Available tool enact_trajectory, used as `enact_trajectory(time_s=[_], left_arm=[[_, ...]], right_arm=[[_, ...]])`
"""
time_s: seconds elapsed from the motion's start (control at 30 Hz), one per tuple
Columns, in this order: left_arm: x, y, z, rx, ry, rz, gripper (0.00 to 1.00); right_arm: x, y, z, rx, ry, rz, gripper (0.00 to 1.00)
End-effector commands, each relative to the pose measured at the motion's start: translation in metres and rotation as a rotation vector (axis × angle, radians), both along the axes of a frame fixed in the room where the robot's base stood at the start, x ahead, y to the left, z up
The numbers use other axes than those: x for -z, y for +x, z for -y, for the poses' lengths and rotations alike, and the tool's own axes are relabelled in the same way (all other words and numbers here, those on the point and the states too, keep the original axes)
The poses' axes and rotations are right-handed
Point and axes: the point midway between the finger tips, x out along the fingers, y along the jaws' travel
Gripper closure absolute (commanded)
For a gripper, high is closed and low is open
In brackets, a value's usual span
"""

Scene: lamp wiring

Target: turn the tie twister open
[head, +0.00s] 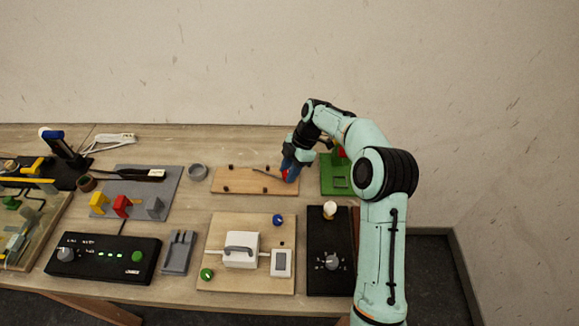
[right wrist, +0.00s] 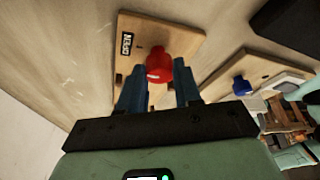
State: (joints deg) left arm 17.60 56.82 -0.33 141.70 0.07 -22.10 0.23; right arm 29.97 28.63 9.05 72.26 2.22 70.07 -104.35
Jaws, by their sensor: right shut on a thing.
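The tie twister appears to be the red knob (right wrist: 159,66) at one end of a narrow wooden board (right wrist: 140,32) in the right wrist view. My right gripper (right wrist: 158,82) has its blue fingers on either side of the knob and is shut on it. In the head view the gripper (head: 289,172) reaches down to the right end of the same board (head: 235,187), and only a sliver of red shows there. A dark curved strand (head: 266,173) lies on the board, leading to the gripper. My left gripper is not in view.
A green board (head: 330,184) stands just right of the gripper, partly behind my arm. In front are a wooden board (head: 215,230) with a white box and a black panel (head: 318,262) with a grey dial. A grey ring (head: 197,172) sits to the left.

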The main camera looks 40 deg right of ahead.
Motion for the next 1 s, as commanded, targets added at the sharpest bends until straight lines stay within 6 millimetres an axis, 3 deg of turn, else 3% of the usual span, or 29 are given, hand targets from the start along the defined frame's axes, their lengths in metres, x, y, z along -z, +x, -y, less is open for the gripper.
enact_trajectory(time_s=[0.3, 0.8, 0.83, 0.87, 0.9, 1.0], left_arm=[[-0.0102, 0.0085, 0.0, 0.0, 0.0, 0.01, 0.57], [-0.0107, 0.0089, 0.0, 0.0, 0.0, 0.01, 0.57], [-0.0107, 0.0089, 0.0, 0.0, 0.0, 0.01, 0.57], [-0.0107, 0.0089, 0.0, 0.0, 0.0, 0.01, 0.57], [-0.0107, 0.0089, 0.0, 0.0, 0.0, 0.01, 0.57], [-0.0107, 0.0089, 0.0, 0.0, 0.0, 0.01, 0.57]], right_arm=[[0.0002, 0.0009, 0.0011, -0.1, -0.002, 0.0, 0.97], [0.0011, 0.0005, 0.0012, -0.115, -0.003, -0.001, 0.97], [0.0011, 0.0004, 0.0012, -0.115, -0.003, -0.001, 0.57], [0.0011, 0.0004, 0.0012, -0.115, -0.003, -0.001, 0.47], [0.0011, 0.0004, 0.0011, -0.115, -0.003, -0.001, 0.41], [0.0008, 0.0005, 0.0009, -0.113, -0.002, 0.0, 0.41]])
